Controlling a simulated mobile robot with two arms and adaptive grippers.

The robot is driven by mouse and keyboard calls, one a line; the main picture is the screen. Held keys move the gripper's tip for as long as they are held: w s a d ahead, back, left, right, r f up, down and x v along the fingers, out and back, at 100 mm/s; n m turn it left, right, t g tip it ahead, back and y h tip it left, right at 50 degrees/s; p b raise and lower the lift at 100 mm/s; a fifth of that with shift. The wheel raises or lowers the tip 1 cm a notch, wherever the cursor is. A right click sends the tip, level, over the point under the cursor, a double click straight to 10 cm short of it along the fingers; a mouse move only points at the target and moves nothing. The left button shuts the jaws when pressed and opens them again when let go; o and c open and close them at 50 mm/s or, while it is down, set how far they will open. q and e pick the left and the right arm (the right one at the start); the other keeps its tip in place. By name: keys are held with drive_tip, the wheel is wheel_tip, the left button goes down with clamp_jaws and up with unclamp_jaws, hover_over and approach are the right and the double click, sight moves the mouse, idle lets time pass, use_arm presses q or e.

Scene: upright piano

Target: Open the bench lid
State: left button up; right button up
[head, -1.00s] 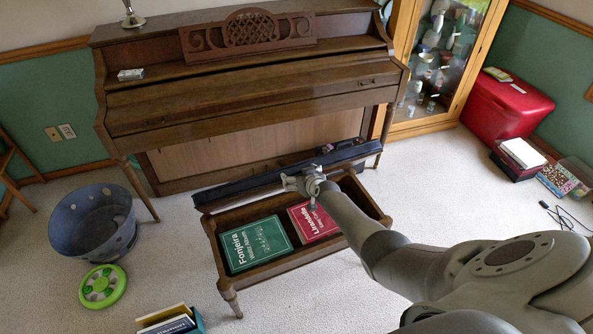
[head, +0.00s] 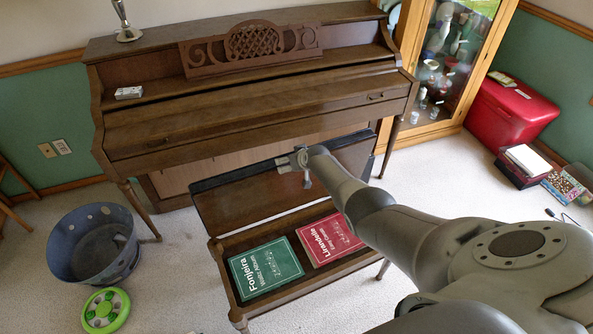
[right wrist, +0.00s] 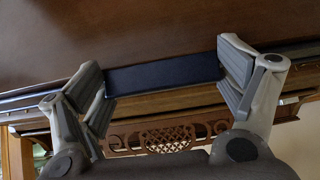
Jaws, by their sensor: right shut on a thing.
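The piano bench (head: 330,283) stands in front of the piano with its lid (head: 245,203) raised and tilted back toward the piano. The lid's brown underside faces me, and its dark padded edge runs along the top. My right gripper (head: 302,165) is at the lid's upper edge, near the middle, shut on it. In the right wrist view my right gripper (right wrist: 165,78) has its fingers at either side of a dark blue piece of the lid (right wrist: 165,74). A green book (head: 265,268) and a red book (head: 330,239) lie in the bench box. My left gripper is not in view.
The upright piano (head: 250,115) stands close behind the lid. A blue-grey bin (head: 95,245) and a green round toy (head: 105,310) are on the carpet at left. A red chest (head: 510,113) and glass cabinet stand at right.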

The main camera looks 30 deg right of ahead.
drive_tip(key=shift+w+d+r, duration=0.1)
drive_tip(key=shift+w, duration=0.35)
drive_tip(key=o, duration=1.2)
drive_tip(key=shift+s, duration=0.1)
drive_tip(key=v, duration=1.2)
